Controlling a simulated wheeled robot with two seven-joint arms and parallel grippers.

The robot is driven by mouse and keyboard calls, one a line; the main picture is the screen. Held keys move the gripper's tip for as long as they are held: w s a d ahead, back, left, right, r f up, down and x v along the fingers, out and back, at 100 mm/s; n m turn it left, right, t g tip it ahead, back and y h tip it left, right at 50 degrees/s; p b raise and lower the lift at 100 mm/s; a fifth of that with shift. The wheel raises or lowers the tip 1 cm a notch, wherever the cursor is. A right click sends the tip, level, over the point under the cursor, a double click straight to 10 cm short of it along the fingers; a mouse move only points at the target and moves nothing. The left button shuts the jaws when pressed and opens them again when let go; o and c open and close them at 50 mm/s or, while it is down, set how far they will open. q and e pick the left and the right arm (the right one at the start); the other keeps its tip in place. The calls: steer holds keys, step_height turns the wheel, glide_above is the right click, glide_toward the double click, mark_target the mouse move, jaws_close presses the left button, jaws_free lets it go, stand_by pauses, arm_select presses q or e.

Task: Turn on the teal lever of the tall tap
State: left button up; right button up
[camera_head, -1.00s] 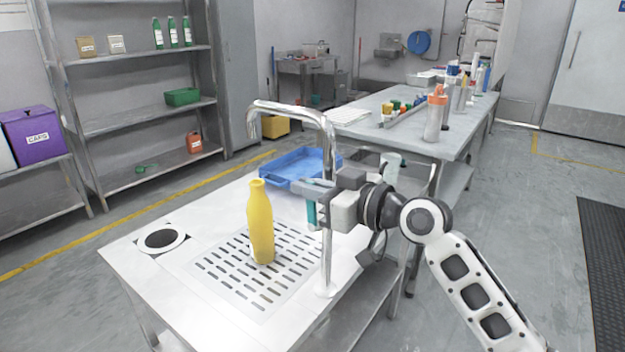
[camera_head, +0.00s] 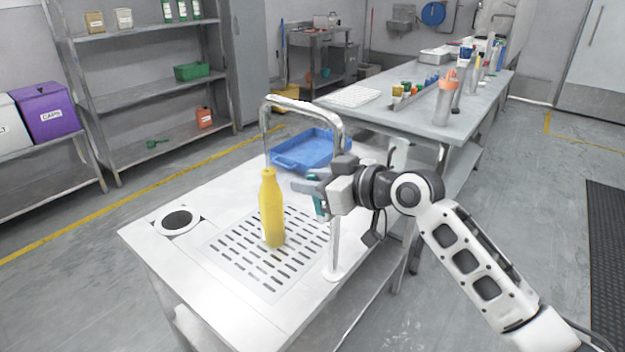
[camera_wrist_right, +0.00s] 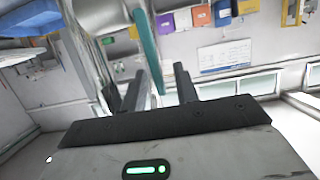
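The tall tap (camera_head: 337,215) is a chrome post with a bent spout, standing at the right edge of the white counter. The yellow bottle (camera_head: 272,212) stands upright below the spout end, on the slotted drain. The teal lever (camera_head: 319,204) hangs beside the tap post and is partly covered by my right gripper (camera_head: 306,184). In the right wrist view the teal lever (camera_wrist_right: 148,50) comes down from the top, and its lower end shows between the spread fingers of my right gripper (camera_wrist_right: 160,72). Contact cannot be told. My left gripper is not in view.
A blue tray (camera_head: 306,150) lies behind the tap on the counter (camera_head: 190,275). A round black-centred opening (camera_head: 177,221) is at the left. A long table (camera_head: 410,115) with bottles stands behind, and shelves (camera_head: 140,110) stand at the left.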

steer(key=b+v, duration=0.1)
steer(key=v, duration=1.5)
steer(key=shift+b, duration=0.3)
steer(key=shift+f, duration=0.1)
steer(key=s+f+m+t+h, duration=0.1)
steer(key=s+f+m+h, duration=0.15)
steer(key=f, duration=0.65)
steer(key=s+f+m+t+h, duration=0.1)
steer(key=s+f+m, duration=0.15)
steer(key=f, duration=0.65)
steer(key=s+d+f+m+h, duration=0.3)
steer(key=s+f+h, duration=0.1)
steer(key=s+f, duration=0.8)
steer(key=shift+s+f+m+h, duration=0.3)
steer(key=shift+s+f+h, duration=0.05)
steer(key=shift+s, duration=0.6)
